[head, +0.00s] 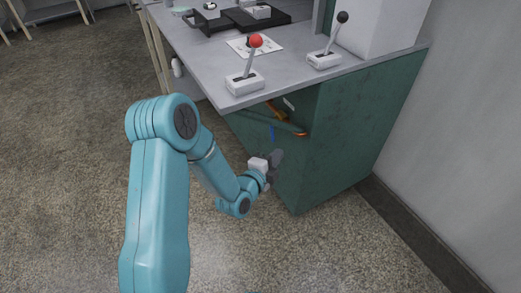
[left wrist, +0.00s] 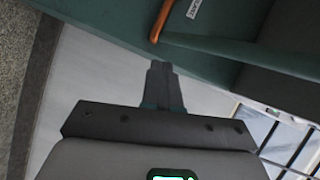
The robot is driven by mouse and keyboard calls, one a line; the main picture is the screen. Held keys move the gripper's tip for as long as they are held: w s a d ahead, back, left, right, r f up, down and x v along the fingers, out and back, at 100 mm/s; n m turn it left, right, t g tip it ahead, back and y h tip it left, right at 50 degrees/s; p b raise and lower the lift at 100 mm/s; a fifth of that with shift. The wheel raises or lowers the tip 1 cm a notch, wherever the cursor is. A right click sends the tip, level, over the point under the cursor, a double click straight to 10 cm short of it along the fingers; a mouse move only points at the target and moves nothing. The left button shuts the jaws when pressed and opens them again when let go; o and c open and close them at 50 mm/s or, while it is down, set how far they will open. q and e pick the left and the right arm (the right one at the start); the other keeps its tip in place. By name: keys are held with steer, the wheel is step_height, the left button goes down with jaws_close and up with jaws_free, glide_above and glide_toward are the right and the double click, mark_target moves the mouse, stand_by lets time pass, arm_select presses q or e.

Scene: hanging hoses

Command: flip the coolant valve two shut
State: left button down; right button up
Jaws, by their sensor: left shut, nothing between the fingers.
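My left gripper (head: 276,160) is shut and empty, low in front of the open underside of the green bench. In the left wrist view its closed fingers (left wrist: 161,68) point toward the bench's green edge. A copper-orange pipe or hose (head: 277,112) shows inside the bench, and part of it shows in the left wrist view (left wrist: 160,20). A small blue piece (head: 272,134) hangs just above the gripper, apart from it; I cannot tell whether it is a valve handle. A white label (head: 288,103) is beside the pipe, its text unreadable. My right gripper is out of view.
On the grey bench top (head: 205,60) stand a red-knobbed lever (head: 255,42), a black-knobbed lever (head: 342,18), a paper sheet (head: 268,45) and a black tray (head: 212,26). The green side panel (head: 345,135) bounds the right. Speckled floor at left is open.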

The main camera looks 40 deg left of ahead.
arm_select(q)
steer(key=a+f+y+b, duration=0.1)
steer(key=a+f+b, duration=0.3)
steer(key=w+a+f+b, duration=0.2)
steer(key=w+a, duration=0.3)
steer(key=w, duration=0.5)
steer(key=shift+w+a+f+n+y+b, duration=0.3)
steer(key=shift+w+a+f+n, duration=0.1)
steer(key=shift+f, duration=0.1)
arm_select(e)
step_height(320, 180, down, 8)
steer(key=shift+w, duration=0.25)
arm_select(q)
steer(key=a+b, duration=0.1)
steer(key=b, duration=0.1)
steer(key=m+b, duration=0.1)
steer(key=b, duration=0.2)
steer(key=shift+w+a+f+t+b, duration=0.2)
steer(key=shift+w+a+t+b, duration=0.1)
steer(key=shift+a+t+b, duration=0.1)
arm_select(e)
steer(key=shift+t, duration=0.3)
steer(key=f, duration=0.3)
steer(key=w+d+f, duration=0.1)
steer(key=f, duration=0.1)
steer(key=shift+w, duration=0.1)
arm_select(q)
steer(key=shift+f, duration=0.1)
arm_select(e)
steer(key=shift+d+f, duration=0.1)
